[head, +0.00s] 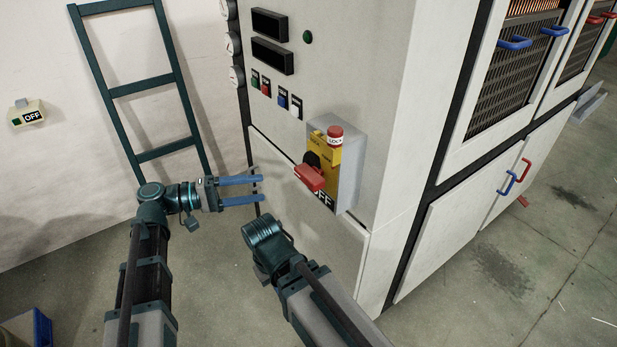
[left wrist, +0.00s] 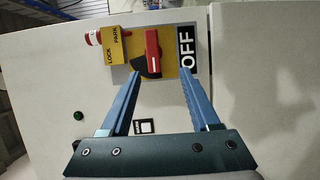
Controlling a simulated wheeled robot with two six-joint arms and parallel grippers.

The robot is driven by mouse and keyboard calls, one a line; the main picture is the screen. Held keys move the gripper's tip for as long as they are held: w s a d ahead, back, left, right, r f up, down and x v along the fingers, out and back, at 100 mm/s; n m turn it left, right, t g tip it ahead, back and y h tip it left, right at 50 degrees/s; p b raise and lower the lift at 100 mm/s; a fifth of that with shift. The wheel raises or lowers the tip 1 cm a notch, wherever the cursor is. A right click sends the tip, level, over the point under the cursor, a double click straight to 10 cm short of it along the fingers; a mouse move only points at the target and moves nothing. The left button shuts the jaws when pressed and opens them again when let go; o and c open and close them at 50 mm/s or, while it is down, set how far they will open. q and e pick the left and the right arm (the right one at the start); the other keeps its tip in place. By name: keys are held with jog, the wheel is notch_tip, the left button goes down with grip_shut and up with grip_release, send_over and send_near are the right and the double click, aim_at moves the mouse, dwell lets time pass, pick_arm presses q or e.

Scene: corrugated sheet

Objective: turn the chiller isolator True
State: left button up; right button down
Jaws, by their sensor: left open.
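The chiller isolator is a grey box (head: 349,172) on the cabinet's front, with a yellow plate and a red handle (head: 310,177) on a black hub. Its OFF label (head: 323,199) shows below the handle. In the left wrist view the red handle (left wrist: 152,50) shows beyond and between the open fingers, beside the OFF label (left wrist: 187,48). My right gripper is not in view.
The cabinet (head: 400,110) carries gauges, displays and small coloured buttons above the isolator. A green ladder (head: 150,88) leans at the wall behind my left arm. A wall box marked OFF (head: 27,113) is at far left. A blue bin (head: 42,327) stands on the floor.

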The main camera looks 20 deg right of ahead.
aim_at(301, 178)
pick_arm(q)
jog(key=d, duration=0.9)
jog(key=d+r, duration=0.1)
jog(key=d, duration=0.4)
jog(key=shift+s, duration=0.2)
jog(key=shift+a, duration=0.1)
grip_shut()
